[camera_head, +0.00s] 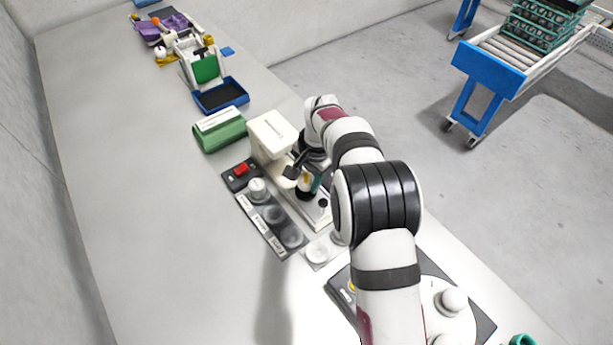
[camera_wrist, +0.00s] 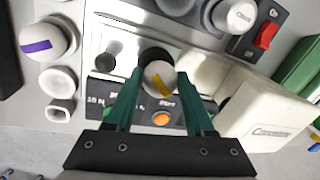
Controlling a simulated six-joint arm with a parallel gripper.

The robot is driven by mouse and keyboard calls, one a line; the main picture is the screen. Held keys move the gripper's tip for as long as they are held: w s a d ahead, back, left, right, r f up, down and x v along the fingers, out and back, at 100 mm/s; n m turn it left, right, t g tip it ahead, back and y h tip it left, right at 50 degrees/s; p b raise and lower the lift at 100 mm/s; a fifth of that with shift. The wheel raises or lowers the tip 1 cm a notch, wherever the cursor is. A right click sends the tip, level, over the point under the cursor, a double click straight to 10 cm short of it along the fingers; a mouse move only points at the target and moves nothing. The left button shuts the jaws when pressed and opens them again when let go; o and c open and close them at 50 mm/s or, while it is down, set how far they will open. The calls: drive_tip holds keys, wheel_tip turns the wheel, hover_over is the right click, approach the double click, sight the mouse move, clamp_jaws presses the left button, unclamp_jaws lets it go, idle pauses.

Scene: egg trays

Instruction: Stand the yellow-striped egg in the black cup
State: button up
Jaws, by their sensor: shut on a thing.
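The yellow-striped egg (camera_wrist: 159,74) is white with a yellow band and sits between the green fingertips of my gripper (camera_wrist: 160,82) in the wrist view. My gripper is shut on it. The black cup (camera_wrist: 154,54) shows as a dark round rim right behind the egg. In the head view my gripper (camera_head: 308,181) is at the white machine, with the black cup (camera_head: 303,192) just below the egg. I cannot tell whether the egg touches the cup's inside or hangs just above it.
The white machine's head (camera_head: 270,133) stands close beside my gripper. A purple-striped egg (camera_wrist: 48,40) stands nearby. The table's left side is clear.

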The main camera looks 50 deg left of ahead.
drive_tip(key=shift+f, duration=0.55)
idle(0.8)
drive_tip(key=o, duration=0.9)
drive_tip(key=r, duration=0.5)
drive_tip(key=d+r, duration=0.1)
drive_tip(key=r, duration=0.4)
drive_tip(key=d+r, duration=0.1)
drive_tip(key=r, duration=0.4)
drive_tip(key=shift+w+d+r, duration=0.25)
drive_tip(key=shift+w+r, duration=0.05)
